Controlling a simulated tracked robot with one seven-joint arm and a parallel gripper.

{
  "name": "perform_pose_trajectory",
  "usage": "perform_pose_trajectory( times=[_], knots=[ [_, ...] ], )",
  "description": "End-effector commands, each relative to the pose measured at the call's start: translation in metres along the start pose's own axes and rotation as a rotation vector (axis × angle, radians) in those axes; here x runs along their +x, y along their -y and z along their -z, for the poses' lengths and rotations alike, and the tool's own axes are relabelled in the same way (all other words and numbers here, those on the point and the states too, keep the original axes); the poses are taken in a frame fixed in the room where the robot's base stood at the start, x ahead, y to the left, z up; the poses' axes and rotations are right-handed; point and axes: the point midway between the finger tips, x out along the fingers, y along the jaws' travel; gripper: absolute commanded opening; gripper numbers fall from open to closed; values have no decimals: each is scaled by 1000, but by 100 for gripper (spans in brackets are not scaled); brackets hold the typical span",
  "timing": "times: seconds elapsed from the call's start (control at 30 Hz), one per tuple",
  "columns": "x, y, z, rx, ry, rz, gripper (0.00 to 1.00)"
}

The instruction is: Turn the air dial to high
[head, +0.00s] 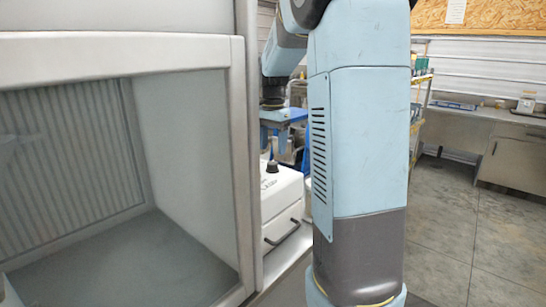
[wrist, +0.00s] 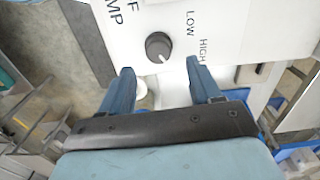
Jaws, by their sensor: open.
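The air dial (wrist: 158,46) is a round dark knob on a white panel in the wrist view. The words LOW and HIGH are printed to its right, and partly cut-off lettering ending in F and MP lies to its left. A small light mark shows at the knob's lower edge. A dark knob (head: 272,167) on a white box in the head view looks like the same dial. My gripper (wrist: 159,69) is open and empty, its two blue fingers spread either side of the dial's line and apart from it. In the head view my gripper (head: 284,124) hangs above the box.
The white box (head: 284,197) has a dark handle (head: 282,232) on its front. A large grey-framed cabinet (head: 246,130) with a clear front stands close on the left. A workbench (head: 490,130) stands far right, with open concrete floor (head: 480,220) before it.

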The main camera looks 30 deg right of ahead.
Motion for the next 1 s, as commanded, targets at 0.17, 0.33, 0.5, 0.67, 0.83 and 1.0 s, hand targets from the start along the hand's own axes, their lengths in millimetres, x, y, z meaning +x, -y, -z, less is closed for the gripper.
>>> perform_pose_trajectory(
  times=[0.17,0.33,0.5,0.67,0.83,1.0],
  knots=[
    [-36,1,0,0,-2,3,63],
    [-62,1,0,-1,-1,2,63],
    [-77,1,0,-1,-1,1,63],
    [-81,1,0,-1,0,0,63],
    [-81,1,0,-1,0,0,63],
    [-81,1,0,-1,0,0,63]
  ],
)
